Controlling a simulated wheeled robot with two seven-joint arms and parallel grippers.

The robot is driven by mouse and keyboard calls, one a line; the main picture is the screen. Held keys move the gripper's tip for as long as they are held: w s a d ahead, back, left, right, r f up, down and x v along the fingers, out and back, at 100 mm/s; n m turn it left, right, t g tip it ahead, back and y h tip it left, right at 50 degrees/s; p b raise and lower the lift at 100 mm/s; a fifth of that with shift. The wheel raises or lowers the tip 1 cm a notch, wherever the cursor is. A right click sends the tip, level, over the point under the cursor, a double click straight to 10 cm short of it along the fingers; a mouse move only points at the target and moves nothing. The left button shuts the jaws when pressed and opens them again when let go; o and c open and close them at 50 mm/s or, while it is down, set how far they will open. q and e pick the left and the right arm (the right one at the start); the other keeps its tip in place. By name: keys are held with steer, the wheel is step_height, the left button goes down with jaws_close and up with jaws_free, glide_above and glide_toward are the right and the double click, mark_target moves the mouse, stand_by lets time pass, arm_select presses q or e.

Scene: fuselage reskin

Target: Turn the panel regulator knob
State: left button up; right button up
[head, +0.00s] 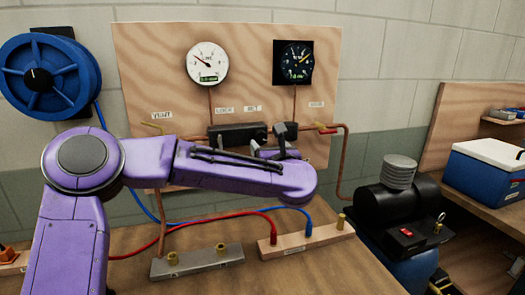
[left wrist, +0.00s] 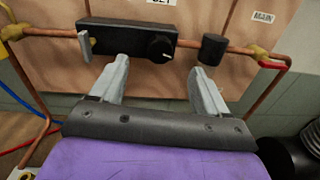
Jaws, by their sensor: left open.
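The black regulator block (head: 236,136) is mounted on the plywood panel, in line with the copper pipe. In the left wrist view the block (left wrist: 125,36) carries a round black knob (left wrist: 160,47) with a white pointer mark at its right end, below the SET label. A small grey lever (left wrist: 85,46) sits at its left end. My left gripper (left wrist: 160,68) is open, its two pale fingers apart and pointing at the panel. The knob shows between and beyond the fingertips, with nothing held. In the head view my purple left arm partly covers this gripper (head: 268,150). My right gripper is out of view.
A black cylinder (left wrist: 212,50) sits on the pipe right of the knob, close beyond the right finger. A red-handled valve (left wrist: 275,62) is further right. Two gauges (head: 207,63) (head: 294,62) hang above. A hose manifold (head: 307,241) lies on the bench below.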

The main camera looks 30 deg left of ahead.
mark_target(261, 139)
arm_select(q)
steer(key=p+x, duration=0.1)
steer(key=x, duration=0.2)
steer(key=f+p+x, duration=0.1)
steer(key=x, duration=0.2)
steer(key=p+x, duration=0.2)
steer(key=x, duration=0.2)
steer(key=shift+s+f, duration=0.1)
steer(key=shift+f, duration=0.1)
steer(key=shift+w+a+f, duration=0.15)
steer(key=shift+w+a, duration=0.15)
steer(key=shift+w, duration=0.05)
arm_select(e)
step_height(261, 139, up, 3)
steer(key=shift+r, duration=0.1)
arm_select(q)
steer(key=c, duration=1)
